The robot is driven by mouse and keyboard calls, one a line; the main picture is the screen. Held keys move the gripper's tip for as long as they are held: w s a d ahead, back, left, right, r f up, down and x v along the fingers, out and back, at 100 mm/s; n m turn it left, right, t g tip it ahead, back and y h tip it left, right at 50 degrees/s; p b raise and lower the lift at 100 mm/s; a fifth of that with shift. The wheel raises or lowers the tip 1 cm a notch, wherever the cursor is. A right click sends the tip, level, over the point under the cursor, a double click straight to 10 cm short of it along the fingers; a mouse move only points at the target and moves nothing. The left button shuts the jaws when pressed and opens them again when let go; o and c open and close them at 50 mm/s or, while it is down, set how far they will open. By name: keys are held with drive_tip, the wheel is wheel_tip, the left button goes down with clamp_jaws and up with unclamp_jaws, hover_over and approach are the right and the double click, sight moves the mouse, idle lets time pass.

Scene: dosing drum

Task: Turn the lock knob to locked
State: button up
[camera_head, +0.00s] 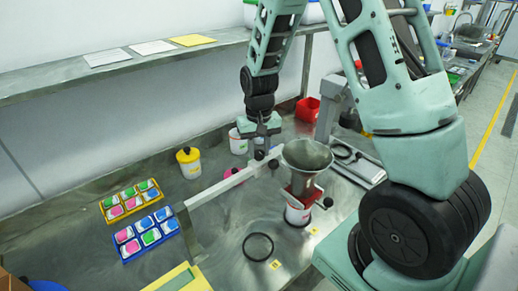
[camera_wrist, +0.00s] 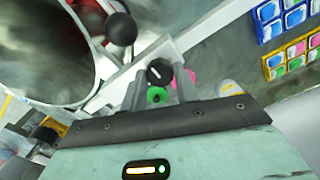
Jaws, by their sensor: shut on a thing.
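The lock knob (camera_wrist: 160,71) is black with a white line on its face, at the white bar (camera_wrist: 143,60). In the wrist view my gripper (camera_wrist: 160,80) has a finger on either side of it and is shut on it. A round green piece (camera_wrist: 157,96) shows just below the knob between the fingers. In the head view my gripper (camera_head: 260,146) points down at the white bar (camera_head: 215,192), beside the metal funnel (camera_head: 307,156). The knob is small there, and its exact angle is hard to read.
The funnel's red frame (camera_head: 302,191) carries a black ball handle (camera_head: 328,202) close by; a black ball (camera_wrist: 121,28) shows near my fingers. A yellow-lidded tub (camera_head: 189,162) and two trays of coloured packs, yellow (camera_head: 107,215) and blue (camera_head: 124,259), stand left.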

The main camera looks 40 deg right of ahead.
sight(259, 152)
drive_tip(key=o, duration=1)
drive_tip(key=shift+c, duration=0.2)
drive_tip(key=shift+r, duration=0.1)
wheel_tip(259, 152, up, 17)
drive_tip(key=b, duration=0.3)
drive_tip(key=shift+r, duration=0.15)
